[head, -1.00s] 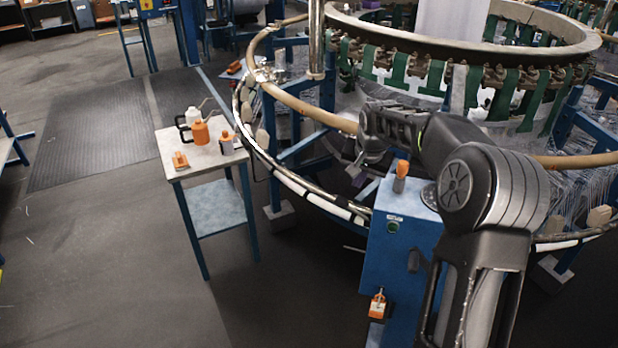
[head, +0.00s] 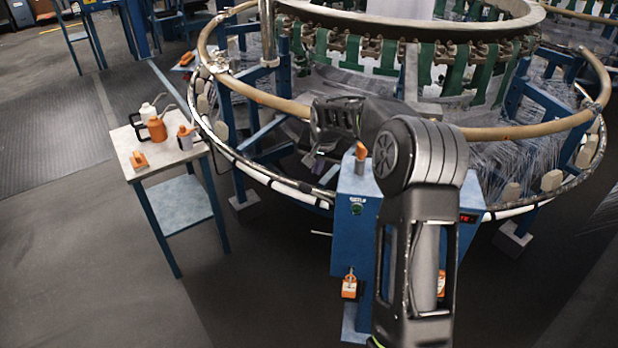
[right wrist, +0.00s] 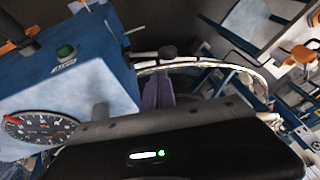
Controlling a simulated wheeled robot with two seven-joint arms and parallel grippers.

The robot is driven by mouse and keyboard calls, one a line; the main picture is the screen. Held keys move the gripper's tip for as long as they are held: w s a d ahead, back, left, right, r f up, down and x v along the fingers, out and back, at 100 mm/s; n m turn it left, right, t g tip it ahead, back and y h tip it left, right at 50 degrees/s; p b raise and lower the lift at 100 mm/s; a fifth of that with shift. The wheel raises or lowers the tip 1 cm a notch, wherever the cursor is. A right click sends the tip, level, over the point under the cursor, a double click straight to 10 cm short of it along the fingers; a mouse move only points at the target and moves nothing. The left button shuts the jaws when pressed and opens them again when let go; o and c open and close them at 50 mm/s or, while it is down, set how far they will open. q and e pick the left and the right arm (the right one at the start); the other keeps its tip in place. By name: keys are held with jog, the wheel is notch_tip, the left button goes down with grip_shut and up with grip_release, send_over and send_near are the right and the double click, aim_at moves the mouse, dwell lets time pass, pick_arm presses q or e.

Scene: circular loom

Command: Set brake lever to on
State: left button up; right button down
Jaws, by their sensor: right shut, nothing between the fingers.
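A blue control box (head: 350,230) stands in front of the loom, with a green START button (right wrist: 66,52) on its face. My right gripper (head: 318,165) hangs just beyond the left of the box top in the head view. Its narrow purple fingers (right wrist: 157,92) are shut and empty, apart from the knob. My forearm hides part of the box. My left gripper is out of view.
An orange-topped item (head: 361,152) stands on the box. The loom's ring rail (head: 270,180) curves close behind it. A small table (head: 150,172) with bottles stands at the left. The floor between table and box is free. A dial gauge (right wrist: 38,128) shows in the wrist view.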

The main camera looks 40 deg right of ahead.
aim_at(308, 185)
jog(key=x, duration=0.2)
jog(key=a+p+x, duration=0.1)
jog(key=x, duration=0.2)
jog(key=p+x, duration=0.1)
jog(key=x, duration=0.2)
jog(key=shift+w+a, duration=0.2)
jog(key=shift+w, duration=0.05)
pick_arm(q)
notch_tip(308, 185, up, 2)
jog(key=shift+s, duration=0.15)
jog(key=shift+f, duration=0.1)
pick_arm(e)
jog(key=shift+a, duration=0.1)
